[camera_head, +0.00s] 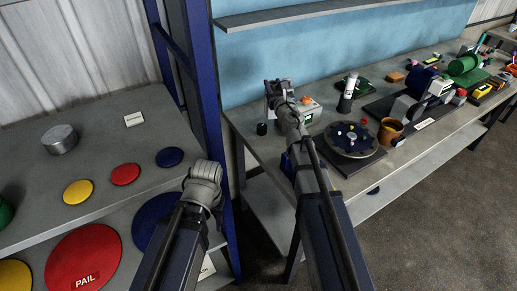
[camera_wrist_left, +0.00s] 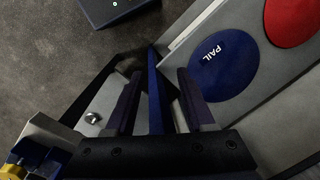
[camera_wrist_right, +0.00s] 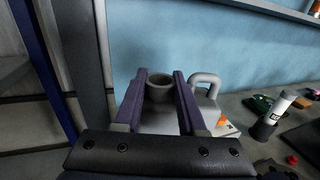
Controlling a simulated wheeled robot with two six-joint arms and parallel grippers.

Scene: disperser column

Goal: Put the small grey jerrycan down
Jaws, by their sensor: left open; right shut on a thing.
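The small grey jerrycan (camera_wrist_right: 160,118) is between the fingers of my right gripper (camera_wrist_right: 160,75) in the right wrist view. Its round open neck shows between the fingertips, and a grey looped handle (camera_wrist_right: 205,84) shows just right of them. My right gripper is shut on it. In the head view the right gripper (camera_head: 278,90) is over the back left of the workbench (camera_head: 262,150), and its wrist hides most of the jerrycan. I cannot tell whether its base touches the bench. My left gripper (camera_wrist_left: 160,80) is open and empty, beside the left shelf.
A black cup (camera_head: 262,129), a white-topped bottle (camera_head: 348,90) and a round dark turntable (camera_head: 350,139) are nearby. A blue post (camera_head: 205,110) divides bench from shelf.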

